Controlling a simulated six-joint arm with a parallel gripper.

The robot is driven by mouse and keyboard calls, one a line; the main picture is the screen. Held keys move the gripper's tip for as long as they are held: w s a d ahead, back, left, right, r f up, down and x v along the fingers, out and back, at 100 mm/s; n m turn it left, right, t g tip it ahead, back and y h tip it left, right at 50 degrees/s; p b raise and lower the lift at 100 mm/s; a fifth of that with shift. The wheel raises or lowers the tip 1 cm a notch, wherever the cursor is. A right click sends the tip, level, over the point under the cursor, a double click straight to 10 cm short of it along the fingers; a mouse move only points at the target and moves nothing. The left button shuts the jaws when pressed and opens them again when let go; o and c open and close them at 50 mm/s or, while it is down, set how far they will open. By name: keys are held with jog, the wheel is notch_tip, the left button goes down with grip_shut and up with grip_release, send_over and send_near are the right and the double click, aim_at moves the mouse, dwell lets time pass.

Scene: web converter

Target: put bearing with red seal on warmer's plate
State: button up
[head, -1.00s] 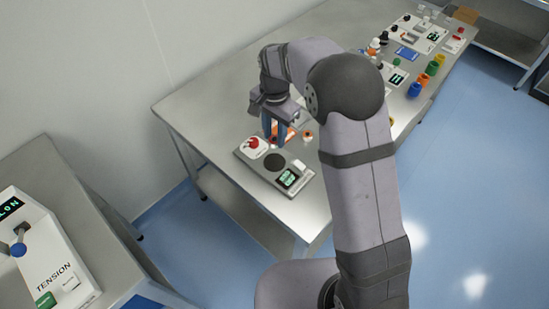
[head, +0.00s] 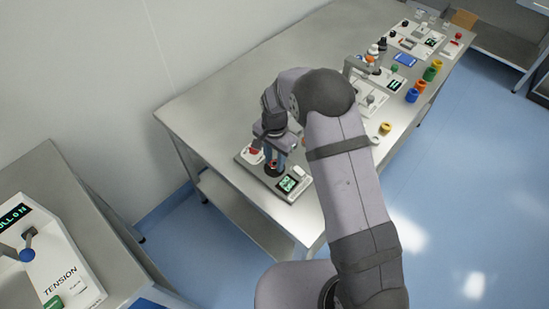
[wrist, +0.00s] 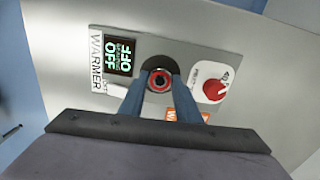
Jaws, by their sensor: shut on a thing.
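The warmer (head: 299,199) is a grey panel on the metal table, with a dark round plate, a small screen and a red knob. In the wrist view its screen (wrist: 120,53) reads OFF, and the red knob (wrist: 215,90) sits on a white dial. My gripper (wrist: 160,88) is shut on the bearing with red seal (wrist: 159,81), a ring with a red band and dark centre. The bearing is over the dark plate (wrist: 150,64), which shows around it; whether they touch is unclear. In the head view my gripper (head: 274,165) points down at the plate.
An orange label (wrist: 187,116) lies beside the warmer. A yellow ring (head: 386,128) is on the table to the right. Coloured cups (head: 421,87) and other devices stand farther back. The table's left part (head: 215,100) is clear.

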aim_at(275, 164)
jog(key=shift+f, duration=0.1)
jog(key=shift+f, duration=0.1)
jog(key=o, duration=1)
notch_tip(275, 164, up, 12)
jog(key=b, duration=0.3)
jog(key=shift+r+b, duration=0.2)
jog(key=shift+b, duration=0.15)
jog(key=shift+d, duration=0.1)
jog(key=s+d+n, duration=0.3)
jog(key=s+d, duration=0.1)
jog(key=s, duration=0.4)
jog(key=s+d+f+n, duration=0.1)
jog(key=s+d+n, duration=0.1)
jog(key=s+d, duration=0.2)
jog(key=s+d+f+n, duration=0.1)
jog(key=s+d+n, duration=0.2)
jog(key=s, duration=0.8)
jog(key=shift+s+d+n, duration=0.3)
jog(key=shift+d, duration=0.1)
